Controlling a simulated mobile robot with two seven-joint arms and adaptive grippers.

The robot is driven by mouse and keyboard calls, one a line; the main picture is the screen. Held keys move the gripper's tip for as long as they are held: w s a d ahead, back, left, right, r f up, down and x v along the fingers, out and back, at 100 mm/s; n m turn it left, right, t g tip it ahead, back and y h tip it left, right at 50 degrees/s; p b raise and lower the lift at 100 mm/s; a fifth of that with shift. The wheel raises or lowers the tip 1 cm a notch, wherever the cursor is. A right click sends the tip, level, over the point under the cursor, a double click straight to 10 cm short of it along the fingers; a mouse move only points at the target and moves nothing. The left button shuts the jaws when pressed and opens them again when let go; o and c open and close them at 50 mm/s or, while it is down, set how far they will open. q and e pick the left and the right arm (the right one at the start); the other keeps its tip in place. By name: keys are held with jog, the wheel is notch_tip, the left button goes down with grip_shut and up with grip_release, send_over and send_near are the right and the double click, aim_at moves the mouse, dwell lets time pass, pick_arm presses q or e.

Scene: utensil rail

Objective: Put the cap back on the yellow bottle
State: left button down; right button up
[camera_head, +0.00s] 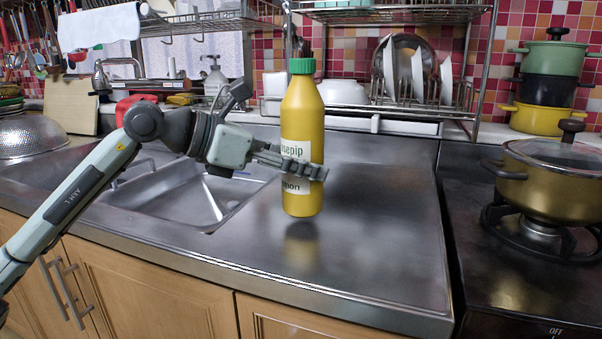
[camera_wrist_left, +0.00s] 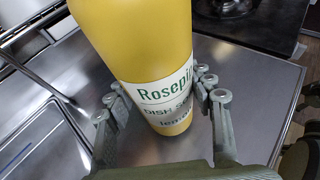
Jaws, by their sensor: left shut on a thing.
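The yellow bottle (camera_head: 302,118) with a white label stands upright in the middle of the head view. A green cap (camera_head: 301,66) sits on its top; I cannot tell how tightly. My left gripper (camera_head: 305,170) is shut on the lower body of the bottle, with its fingers across the label. In the left wrist view the bottle (camera_wrist_left: 140,50) is between the two fingers, and its top is out of frame. A gap between its base and the dark reflection suggests it is slightly above the counter. My right gripper is not in view.
The steel counter (camera_head: 385,225) is bare right of the bottle. A sink (camera_head: 190,195) lies to the left. A dish rack (camera_head: 425,105) with plates stands behind. A stove with a lidded pot (camera_head: 550,190) is at the right.

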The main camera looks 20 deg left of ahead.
pick_arm(q)
jog(key=shift+f, duration=0.8)
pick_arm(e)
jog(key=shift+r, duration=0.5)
pick_arm(q)
jog(key=shift+f, duration=0.2)
jog(key=c, duration=0.6)
grip_release()
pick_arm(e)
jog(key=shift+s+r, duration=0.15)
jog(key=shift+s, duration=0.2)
